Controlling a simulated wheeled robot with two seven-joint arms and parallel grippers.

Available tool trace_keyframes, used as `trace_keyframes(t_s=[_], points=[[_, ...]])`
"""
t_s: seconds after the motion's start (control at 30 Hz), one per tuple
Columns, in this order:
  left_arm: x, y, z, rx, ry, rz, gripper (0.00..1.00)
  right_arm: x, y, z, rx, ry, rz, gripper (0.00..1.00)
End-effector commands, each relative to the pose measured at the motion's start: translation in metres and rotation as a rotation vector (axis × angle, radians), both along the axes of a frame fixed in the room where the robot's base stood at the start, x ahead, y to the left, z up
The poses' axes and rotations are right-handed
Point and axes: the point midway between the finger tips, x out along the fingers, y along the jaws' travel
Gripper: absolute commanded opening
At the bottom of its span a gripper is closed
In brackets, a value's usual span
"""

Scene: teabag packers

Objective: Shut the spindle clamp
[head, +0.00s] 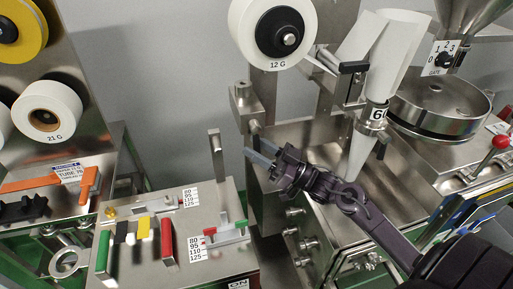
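A white paper roll marked 12 G (245,20) sits on a spindle with a black hub (272,45) and a metal end knob (289,39), at the top centre of the head view. Which part is the spindle clamp, and whether it stands open, I cannot tell. A black-handled lever (353,67) is to the right of the roll. My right gripper (261,152) reaches in from the lower right and is below the roll, apart from it. Its two fingers point up-left with a small gap and nothing visible between them. My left gripper is out of view.
A paper-fed cone tube (364,150) and a round steel drum (436,105) stand right of the gripper. A steel panel with coloured handles (167,240) and an upright metal post (217,155) are left. Another roll, 21 G (62,95), hangs far left.

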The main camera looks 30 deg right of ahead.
Motion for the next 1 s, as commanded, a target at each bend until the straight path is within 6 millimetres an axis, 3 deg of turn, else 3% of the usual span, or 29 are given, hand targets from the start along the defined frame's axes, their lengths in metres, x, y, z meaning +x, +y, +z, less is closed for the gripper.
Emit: trace_keyframes(t_s=[0.4, 0.77, 1.0], points=[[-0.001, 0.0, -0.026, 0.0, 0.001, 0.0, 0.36, -0.045, -0.038, -0.03, 0.0, 0.004, -0.001, 0.39], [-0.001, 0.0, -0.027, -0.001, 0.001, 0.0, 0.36, -0.052, -0.044, -0.03, -0.001, 0.001, 0.0, 0.39], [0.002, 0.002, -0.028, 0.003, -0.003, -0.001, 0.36, -0.043, -0.041, -0.025, 0.065, 0.091, 0.051, 0.12]])
